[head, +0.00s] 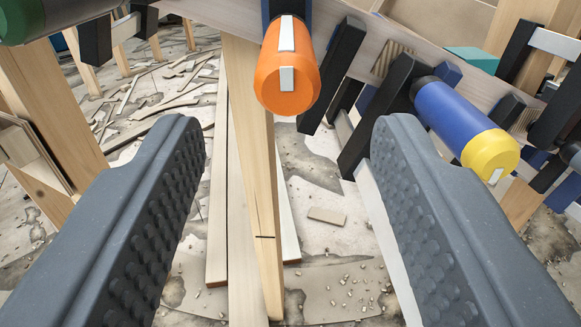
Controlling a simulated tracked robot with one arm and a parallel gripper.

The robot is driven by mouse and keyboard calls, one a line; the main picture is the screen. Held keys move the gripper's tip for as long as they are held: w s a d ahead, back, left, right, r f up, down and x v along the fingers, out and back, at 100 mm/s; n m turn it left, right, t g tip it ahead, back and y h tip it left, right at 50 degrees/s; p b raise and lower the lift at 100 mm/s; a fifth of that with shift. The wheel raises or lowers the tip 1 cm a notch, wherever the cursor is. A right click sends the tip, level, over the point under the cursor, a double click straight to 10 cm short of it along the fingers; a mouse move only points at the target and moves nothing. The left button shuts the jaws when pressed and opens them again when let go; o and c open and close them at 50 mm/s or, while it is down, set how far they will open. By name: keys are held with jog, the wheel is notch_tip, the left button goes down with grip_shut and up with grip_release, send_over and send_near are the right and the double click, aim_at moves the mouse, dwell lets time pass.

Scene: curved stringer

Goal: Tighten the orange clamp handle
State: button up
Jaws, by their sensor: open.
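The orange clamp handle (288,78) is at the top centre of the head view, with white marks on its side and end. It points toward me. My gripper (287,135) is open, with one ridged dark grey finger on each side of the picture. The handle lies beyond and slightly above the fingertips, between them in the picture. The fingers do not appear to touch it. The clamp's body behind the handle is mostly out of the frame or hidden.
A curved wooden stringer (362,50) crosses the top. A blue and yellow clamp handle (465,130) is right of the orange one, behind my right finger. A dark green handle (50,18) is at top left. A wooden post (262,200) stands below centre. Wood scraps litter the floor (335,270).

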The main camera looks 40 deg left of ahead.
jog(key=shift+v, duration=1.8)
jog(key=shift+s+d, duration=0.1)
jog(key=shift+s+d, duration=0.25)
